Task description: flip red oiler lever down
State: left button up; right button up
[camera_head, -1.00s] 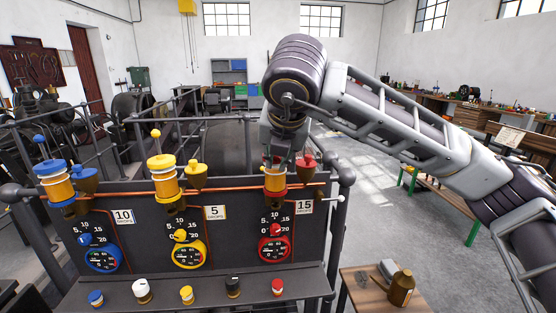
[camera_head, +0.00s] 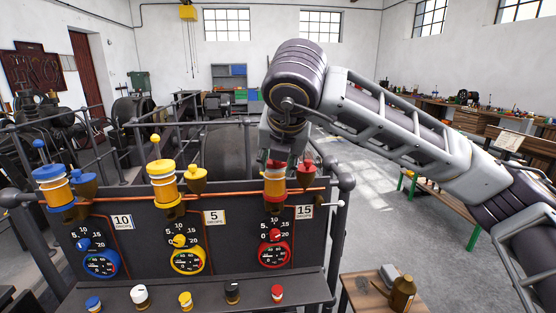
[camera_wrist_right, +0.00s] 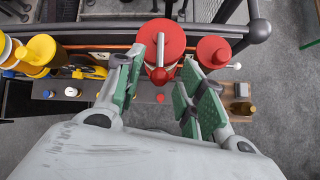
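The red oiler (camera_head: 275,186) stands at the right end of the panel, with a glass body and a red cap. In the right wrist view its red cap (camera_wrist_right: 174,36) lies between my fingers, with a pale lever rod (camera_wrist_right: 160,48) and a red ball (camera_wrist_right: 159,75) at its near end. In the head view my right gripper hides this lever. My right gripper (camera_wrist_right: 160,88) is open above the oiler, its green-padded fingers on either side, apart from the lever. My left gripper is out of view.
A red funnel cup (camera_head: 305,176) stands close right of the red oiler. Yellow (camera_head: 162,182) and blue (camera_head: 54,186) oilers stand further left, their ball-ended levers upright. Railings (camera_head: 344,215) bound the panel. A small table (camera_head: 372,299) with a bottle stands at the lower right.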

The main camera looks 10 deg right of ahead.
jog(key=v, duration=1.1)
jog(key=shift+s+r, duration=0.25)
jog(key=shift+r, duration=0.05)
